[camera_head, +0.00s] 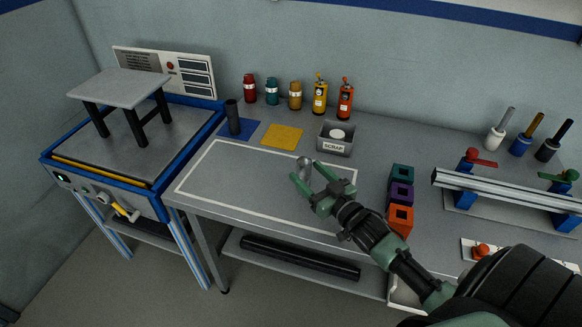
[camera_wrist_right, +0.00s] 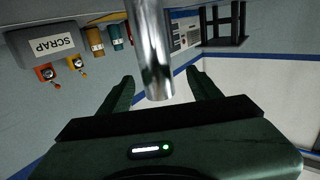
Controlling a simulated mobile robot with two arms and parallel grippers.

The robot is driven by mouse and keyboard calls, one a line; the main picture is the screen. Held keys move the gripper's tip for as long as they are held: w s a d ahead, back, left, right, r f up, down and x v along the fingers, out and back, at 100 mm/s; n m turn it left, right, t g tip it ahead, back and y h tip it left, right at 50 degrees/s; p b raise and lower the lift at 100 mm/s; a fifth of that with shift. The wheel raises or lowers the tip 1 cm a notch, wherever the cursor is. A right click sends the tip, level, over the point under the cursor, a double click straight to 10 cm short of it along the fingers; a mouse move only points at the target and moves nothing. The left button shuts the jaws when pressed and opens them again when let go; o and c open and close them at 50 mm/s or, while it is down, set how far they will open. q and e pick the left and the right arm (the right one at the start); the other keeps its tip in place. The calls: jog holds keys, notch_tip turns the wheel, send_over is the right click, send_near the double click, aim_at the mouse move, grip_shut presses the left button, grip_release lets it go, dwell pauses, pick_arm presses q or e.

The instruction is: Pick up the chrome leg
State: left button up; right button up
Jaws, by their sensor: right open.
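The chrome leg (camera_head: 304,165) stands upright on the workbench in the head view, inside the white outlined area. In the right wrist view the chrome leg (camera_wrist_right: 150,45) is a shiny cylinder coming in from the top edge, its free end between the two fingers in the picture. My right gripper (camera_head: 309,179) is open and empty, with its fingertips close to the leg. The green fingers (camera_wrist_right: 160,88) show on either side of the leg in the wrist view. I cannot tell whether they touch it. My left gripper is not in view.
A dark leg stands on a blue mat (camera_head: 252,128) beside a yellow mat (camera_head: 282,136). A scrap bin (camera_head: 335,148) stands behind my gripper. Purple, teal and orange blocks (camera_head: 401,195) and a metal rail (camera_head: 500,190) are to the right. A small table (camera_head: 122,88) stands at left.

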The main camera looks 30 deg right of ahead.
aim_at(298, 160)
jog(key=shift+w+a+r, duration=0.1)
jog(key=shift+w+r, duration=0.1)
jog(key=shift+r, duration=0.1)
jog(key=shift+w+r+p, duration=0.35)
jog(key=shift+w, duration=0.3)
jog(key=w, duration=0.3)
jog(key=shift+d+f, duration=0.2)
jog(key=shift+f, duration=0.1)
jog(key=shift+w+a+p, duration=0.1)
jog(key=shift+w+p, duration=0.2)
jog(key=shift+w, duration=0.3)
jog(key=shift+c, duration=0.5)
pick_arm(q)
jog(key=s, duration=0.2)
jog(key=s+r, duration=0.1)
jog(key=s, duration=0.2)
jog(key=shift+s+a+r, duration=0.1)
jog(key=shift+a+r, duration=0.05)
pick_arm(e)
grip_shut()
